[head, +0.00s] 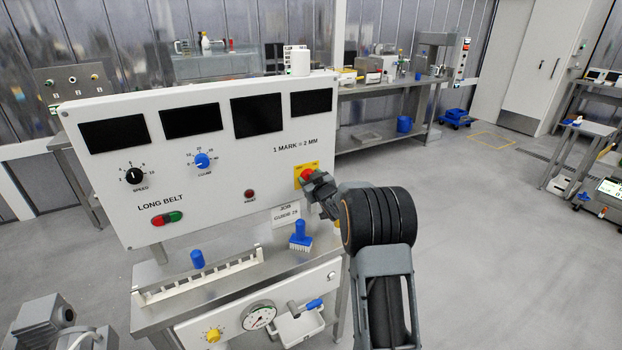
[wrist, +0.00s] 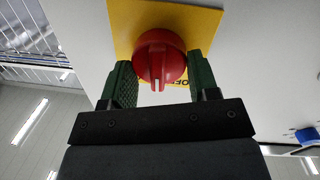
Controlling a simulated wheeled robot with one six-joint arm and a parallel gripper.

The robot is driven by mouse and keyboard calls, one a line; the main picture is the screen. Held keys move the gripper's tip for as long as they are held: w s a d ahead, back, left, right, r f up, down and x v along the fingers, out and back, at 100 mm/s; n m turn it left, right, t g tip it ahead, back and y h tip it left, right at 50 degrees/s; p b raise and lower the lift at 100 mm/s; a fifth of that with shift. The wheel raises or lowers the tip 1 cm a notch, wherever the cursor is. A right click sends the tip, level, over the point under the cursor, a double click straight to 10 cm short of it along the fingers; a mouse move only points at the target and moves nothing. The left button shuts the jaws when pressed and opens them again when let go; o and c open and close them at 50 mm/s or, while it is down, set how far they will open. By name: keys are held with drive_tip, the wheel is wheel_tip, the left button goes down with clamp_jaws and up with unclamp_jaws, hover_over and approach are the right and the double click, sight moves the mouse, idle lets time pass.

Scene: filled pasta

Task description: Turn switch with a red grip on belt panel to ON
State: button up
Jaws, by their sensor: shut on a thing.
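The switch with the red grip (head: 306,174) sits on a yellow plate (head: 299,168) at the lower right of the white belt panel (head: 224,205). In the wrist view the round red grip (wrist: 160,57) stands in front of the yellow plate (wrist: 197,22), and its white mark points down in the picture. Part of a dark label, "OF", shows beside the mark; the rest is hidden. My gripper (head: 311,181) is at the switch, and in the wrist view its green fingers (wrist: 161,72) are shut on the red grip, one on each side.
The panel also carries a black SPEED knob (head: 134,176), a blue knob (head: 202,160), a red-and-green button pair (head: 167,218) and dark displays. Below, a blue-handled brush (head: 300,237) stands on the metal table. Open floor (head: 480,230) lies to the right.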

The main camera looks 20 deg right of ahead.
drive_tip(key=shift+d+r+m+y+p, duration=0.1)
drive_tip(key=shift+m+y+p, duration=0.1)
drive_tip(key=shift+m+p, duration=1.05)
drive_tip(key=shift+d+f+m+y+p, duration=0.15)
drive_tip(key=shift+m+p, duration=0.6)
drive_tip(key=shift+m, duration=0.95)
drive_tip(key=shift+r+m+y+p, duration=0.15)
drive_tip(key=shift+m+y+p, duration=0.1)
drive_tip(key=shift+m+p, duration=1)
drive_tip(key=shift+m+g, duration=0.3)
drive_tip(key=o, duration=0.9)
drive_tip(key=s, duration=0.4)
drive_tip(key=s+d+r+b, duration=0.1)
drive_tip(key=s, duration=0.4)
drive_tip(key=s+b, duration=0.1)
drive_tip(key=s, duration=0.3)
drive_tip(key=shift+s+d+r, duration=0.2)
drive_tip(key=shift+s+d, duration=0.1)
